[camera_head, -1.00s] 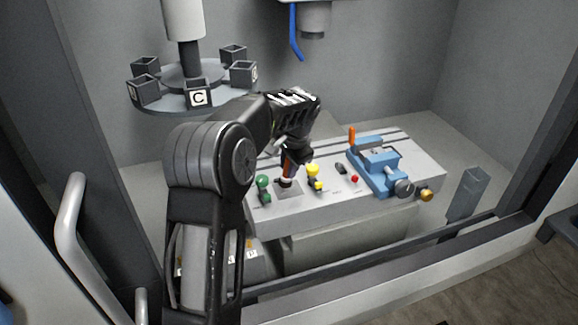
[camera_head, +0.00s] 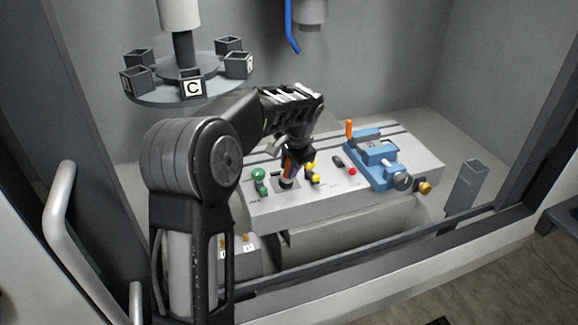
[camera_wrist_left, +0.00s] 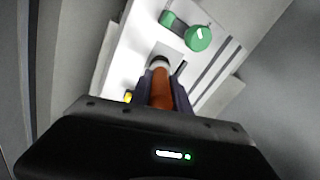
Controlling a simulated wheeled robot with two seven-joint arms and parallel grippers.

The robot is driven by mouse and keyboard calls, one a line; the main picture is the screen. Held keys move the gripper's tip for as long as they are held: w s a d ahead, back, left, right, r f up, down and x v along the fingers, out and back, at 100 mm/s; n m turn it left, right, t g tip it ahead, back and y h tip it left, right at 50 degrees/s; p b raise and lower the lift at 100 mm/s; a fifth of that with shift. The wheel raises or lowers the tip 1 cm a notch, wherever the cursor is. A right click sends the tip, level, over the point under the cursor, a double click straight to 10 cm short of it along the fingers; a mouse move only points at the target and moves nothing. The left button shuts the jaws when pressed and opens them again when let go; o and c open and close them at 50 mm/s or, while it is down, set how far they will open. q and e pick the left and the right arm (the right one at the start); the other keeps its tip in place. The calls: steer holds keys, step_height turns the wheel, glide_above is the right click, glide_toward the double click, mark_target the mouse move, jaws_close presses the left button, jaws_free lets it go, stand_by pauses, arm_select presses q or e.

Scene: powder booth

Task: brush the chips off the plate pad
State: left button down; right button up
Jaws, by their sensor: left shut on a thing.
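My left gripper (camera_head: 291,165) is shut on the orange handle of a brush (camera_wrist_left: 160,88) and points down over the plate. In the left wrist view the handle stands between the two dark fingers, with a pale ring at its lower end. The brush's dark lower end (camera_head: 286,184) is at the grey plate pad (camera_head: 276,186), on the front part of the light grey plate (camera_head: 330,200). I cannot tell whether it touches the pad. The gripper and brush hide part of the pad, and I cannot make out single chips. My right gripper is not in view.
A green knob (camera_head: 258,175) is left of the pad and a yellow one (camera_head: 313,177) is close on its right. A blue vise (camera_head: 376,160) with an orange handle stands further right. A carousel of boxes (camera_head: 188,90) is at the back left. A blue nozzle (camera_head: 291,30) hangs above.

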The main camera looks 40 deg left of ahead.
arm_select(q)
steer(key=shift+s+d+f+b, duration=0.2)
steer(key=shift+s+d+b, duration=0.2)
steer(key=shift+s+d, duration=0.25)
steer(key=shift+s+d+r, duration=0.15)
steer(key=shift+s+d, duration=0.2)
steer(key=shift+d, duration=0.4)
step_height(320, 180, up, 6)
steer(key=p, duration=0.4)
steer(key=shift+w+r, duration=0.1)
steer(key=shift+r, duration=0.1)
step_height(320, 180, up, 3)
steer(key=shift+f, duration=0.1)
